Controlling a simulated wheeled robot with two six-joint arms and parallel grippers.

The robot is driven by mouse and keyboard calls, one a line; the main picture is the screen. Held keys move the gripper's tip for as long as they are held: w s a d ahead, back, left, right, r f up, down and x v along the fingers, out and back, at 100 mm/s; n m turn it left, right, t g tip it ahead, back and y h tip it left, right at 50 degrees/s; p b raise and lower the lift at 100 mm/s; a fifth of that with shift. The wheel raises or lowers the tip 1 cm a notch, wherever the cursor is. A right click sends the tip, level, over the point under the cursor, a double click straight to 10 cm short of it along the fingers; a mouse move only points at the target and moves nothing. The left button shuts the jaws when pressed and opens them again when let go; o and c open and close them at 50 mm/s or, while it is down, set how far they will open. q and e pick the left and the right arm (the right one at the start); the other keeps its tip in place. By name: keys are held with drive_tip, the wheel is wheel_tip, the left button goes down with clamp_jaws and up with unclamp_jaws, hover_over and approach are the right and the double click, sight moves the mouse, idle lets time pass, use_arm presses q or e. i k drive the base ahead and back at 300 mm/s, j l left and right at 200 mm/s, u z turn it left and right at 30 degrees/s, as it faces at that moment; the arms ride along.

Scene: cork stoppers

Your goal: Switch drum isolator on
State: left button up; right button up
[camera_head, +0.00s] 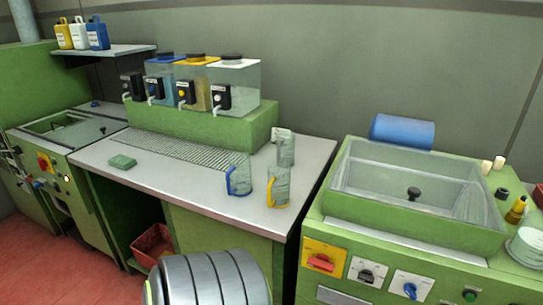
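On the front of the green machine at the right, a red rotary handle (321,262) sits on a yellow plate (323,251); the handle lies roughly level. Another red knob on a yellow plate (44,162) is on the green machine at the far left. The labels are too small to read, so I cannot tell which one is the drum isolator. Neither gripper is in view.
The right machine bears a clear-walled tub (405,185), a blue cylinder (402,131) and small bottles. A red bin (150,245) sits under the bench. Red floor shows at lower left.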

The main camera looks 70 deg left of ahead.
sight(321, 262)
drive_tip(key=u, duration=1.7)
